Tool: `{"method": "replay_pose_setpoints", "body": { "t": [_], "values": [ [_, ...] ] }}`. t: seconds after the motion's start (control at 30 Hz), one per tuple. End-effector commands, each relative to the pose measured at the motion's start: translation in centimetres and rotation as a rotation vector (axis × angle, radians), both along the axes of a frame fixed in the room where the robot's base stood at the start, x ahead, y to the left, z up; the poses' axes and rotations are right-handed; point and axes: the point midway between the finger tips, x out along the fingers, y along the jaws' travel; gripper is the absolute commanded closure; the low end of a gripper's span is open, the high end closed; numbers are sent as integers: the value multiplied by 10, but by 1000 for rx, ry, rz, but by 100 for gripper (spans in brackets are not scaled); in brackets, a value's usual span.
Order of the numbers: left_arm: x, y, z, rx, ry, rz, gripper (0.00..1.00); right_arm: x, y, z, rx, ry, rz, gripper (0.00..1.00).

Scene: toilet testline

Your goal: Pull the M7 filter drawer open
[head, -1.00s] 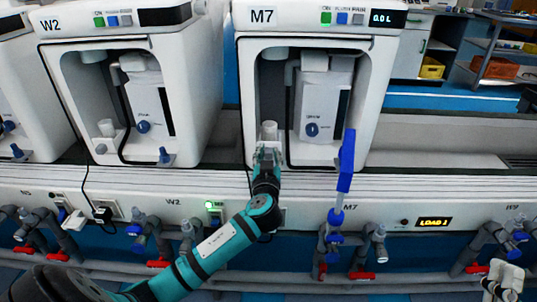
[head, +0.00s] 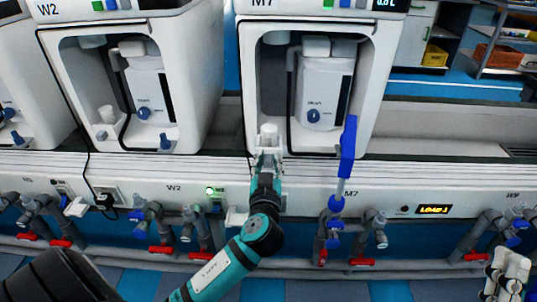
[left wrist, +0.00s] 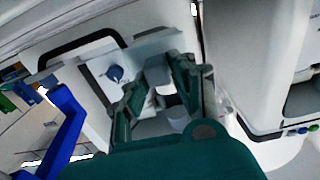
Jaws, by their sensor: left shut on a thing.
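The M7 unit (head: 385,70) is a white machine with an open front recess. Low at the left of its recess stands a white cylinder (head: 268,133), which I take for part of the M7 filter drawer. My left gripper (head: 268,156) is shut at its front. In the left wrist view, my left gripper (left wrist: 165,92) has its fingers on both sides of white drawer parts; the exact contact is hidden. My right gripper (head: 506,272) is at the lower right edge, away from the unit; its finger opening is unclear.
A white box with a blue knob (head: 313,115) sits in the recess. A blue lever (head: 348,150) stands upright right of my left gripper. The W2 unit (head: 205,70) is to the left. Pipes with red-handled valves (head: 365,261) run below the ledge.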

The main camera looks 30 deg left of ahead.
Motion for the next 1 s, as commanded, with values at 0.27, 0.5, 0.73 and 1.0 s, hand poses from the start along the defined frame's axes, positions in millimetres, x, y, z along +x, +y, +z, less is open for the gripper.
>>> {"method": "replay_pose_setpoints", "body": {
  "t": [0.27, 0.5, 0.73, 1.0],
  "values": [
    [1, 0, 1, -3, -2, 0, 70, 0, 1, 1, 1, -2, 2, 41],
    [1, 0, 1, -2, -1, 0, 54, 1, 1, 0, 0, 3, 2, 41],
    [-4, -3, 0, -2, 0, 0, 54, 1, 0, 1, -1, 0, 0, 41],
    [-46, -28, -1, -7, 2, 0, 54, 1, 0, 1, -1, 1, 1, 41]
  ]
}}
